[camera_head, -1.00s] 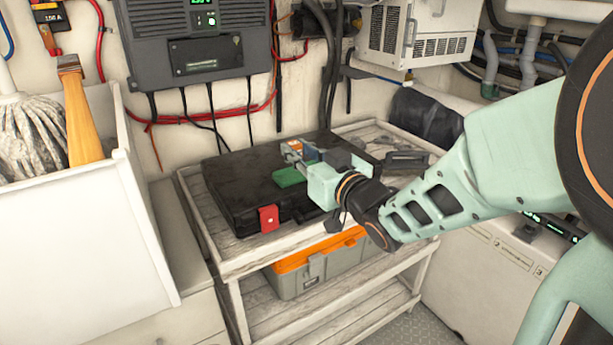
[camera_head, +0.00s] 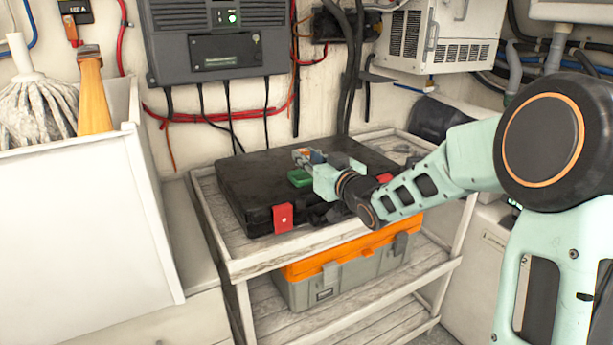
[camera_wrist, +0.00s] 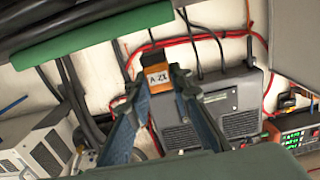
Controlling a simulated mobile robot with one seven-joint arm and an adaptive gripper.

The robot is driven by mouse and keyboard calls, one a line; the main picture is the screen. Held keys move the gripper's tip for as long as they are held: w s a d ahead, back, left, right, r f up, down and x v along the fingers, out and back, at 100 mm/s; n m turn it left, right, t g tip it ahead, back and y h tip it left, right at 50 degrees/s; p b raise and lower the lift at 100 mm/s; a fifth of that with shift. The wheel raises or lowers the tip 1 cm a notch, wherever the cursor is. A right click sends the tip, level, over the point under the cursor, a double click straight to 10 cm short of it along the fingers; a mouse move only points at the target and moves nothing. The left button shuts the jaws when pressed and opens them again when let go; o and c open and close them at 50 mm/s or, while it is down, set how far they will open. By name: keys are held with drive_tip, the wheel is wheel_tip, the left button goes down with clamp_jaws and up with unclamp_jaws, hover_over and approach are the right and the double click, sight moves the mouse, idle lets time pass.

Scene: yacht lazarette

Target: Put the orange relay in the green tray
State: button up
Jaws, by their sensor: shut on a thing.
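The orange relay (camera_wrist: 158,77) has a white label reading 12 V and a dark top in the wrist view. My gripper (camera_wrist: 155,85) is shut on it, one finger on each side. In the head view my gripper (camera_head: 309,158) is above the black case, just behind and above the green tray (camera_head: 299,178). The relay is small and partly hidden there. The tray lies on the case lid, its right side covered by my gripper. A green edge, apparently the tray (camera_wrist: 80,35), crosses the upper left of the wrist view. The relay is apart from it.
The black case (camera_head: 250,185) with red latches lies on a worn shelf unit (camera_head: 245,262). An orange and grey toolbox (camera_head: 340,275) is on the lower shelf. A grey charger (camera_head: 215,40) with hanging cables is on the wall behind. A white bin (camera_head: 85,220) stands left.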

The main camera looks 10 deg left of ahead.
drive_tip(key=shift+w+a+f, duration=0.1)
drive_tip(key=shift+w+f, duration=0.15)
drive_tip(key=shift+f, duration=0.15)
drive_tip(key=shift+w+f+b, duration=0.15)
drive_tip(key=shift+f+b, duration=1.1)
drive_tip(key=shift+f, duration=0.35)
drive_tip(key=shift+f, duration=0.2)
drive_tip(key=o, duration=1)
drive_tip(key=shift+r, duration=0.1)
drive_tip(key=shift+r, duration=0.1)
drive_tip(key=shift+r, duration=0.1)
drive_tip(key=p+v, duration=0.1)
drive_tip(key=v, duration=1.1)
